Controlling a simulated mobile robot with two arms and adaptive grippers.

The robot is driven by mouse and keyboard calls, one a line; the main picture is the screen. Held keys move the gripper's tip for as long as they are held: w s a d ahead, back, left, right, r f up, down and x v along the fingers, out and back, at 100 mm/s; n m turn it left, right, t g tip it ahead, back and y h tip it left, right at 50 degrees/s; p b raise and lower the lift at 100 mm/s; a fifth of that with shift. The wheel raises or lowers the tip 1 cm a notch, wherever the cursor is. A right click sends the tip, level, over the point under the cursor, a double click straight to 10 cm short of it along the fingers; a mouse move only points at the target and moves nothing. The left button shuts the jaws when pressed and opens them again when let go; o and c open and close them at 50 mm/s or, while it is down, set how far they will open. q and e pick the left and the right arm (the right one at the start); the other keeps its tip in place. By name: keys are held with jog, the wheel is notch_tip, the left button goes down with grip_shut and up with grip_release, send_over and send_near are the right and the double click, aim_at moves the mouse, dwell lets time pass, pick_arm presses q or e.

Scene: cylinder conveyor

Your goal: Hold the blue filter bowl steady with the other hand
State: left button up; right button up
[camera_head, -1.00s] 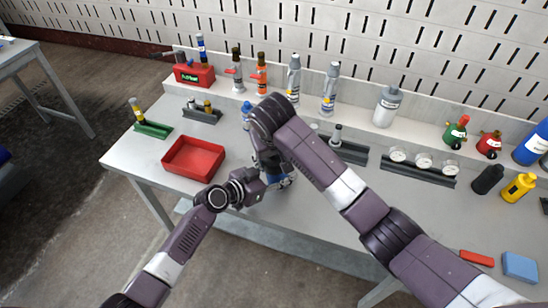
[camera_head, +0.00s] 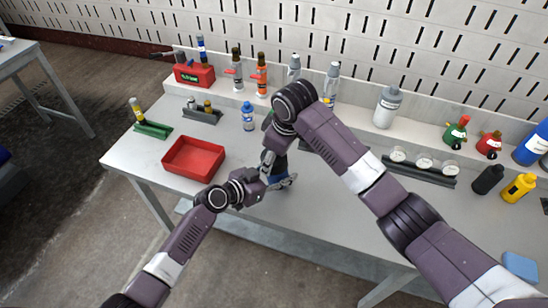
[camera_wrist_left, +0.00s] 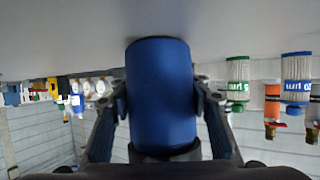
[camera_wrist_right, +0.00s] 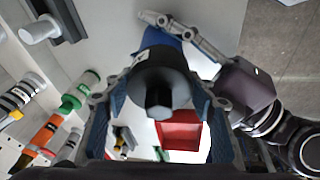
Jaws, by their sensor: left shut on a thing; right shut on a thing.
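The blue filter bowl (camera_head: 279,175) stands near the table's front edge, partly hidden by my arms. It fills the middle of the left wrist view (camera_wrist_left: 160,90). My left gripper (camera_wrist_left: 160,105) is shut on it, one finger on each side. A dark grey part with a hexagonal boss (camera_wrist_right: 160,85) sits at the bowl's upper end in the right wrist view, with the blue bowl (camera_wrist_right: 157,38) showing past it. My right gripper (camera_wrist_right: 158,110) is shut on this dark part. In the head view my right gripper's fingertips are mostly hidden behind my wrist.
An empty red tray (camera_head: 193,158) lies left of the bowl.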

jog(key=shift+n, duration=0.4)
jog(key=n+g, duration=0.1)
jog(key=n, duration=0.1)
jog(key=n+g, duration=0.1)
jog(key=n, duration=0.2)
jog(key=shift+y, duration=0.3)
jog(key=shift+n, duration=0.4)
jog(key=n+g, duration=0.1)
jog(key=n, duration=0.4)
jog(key=shift+n+g+h, duration=0.4)
jog(key=o, duration=1.4)
jog(key=shift+c, duration=0.2)
jog(key=shift+r, duration=0.1)
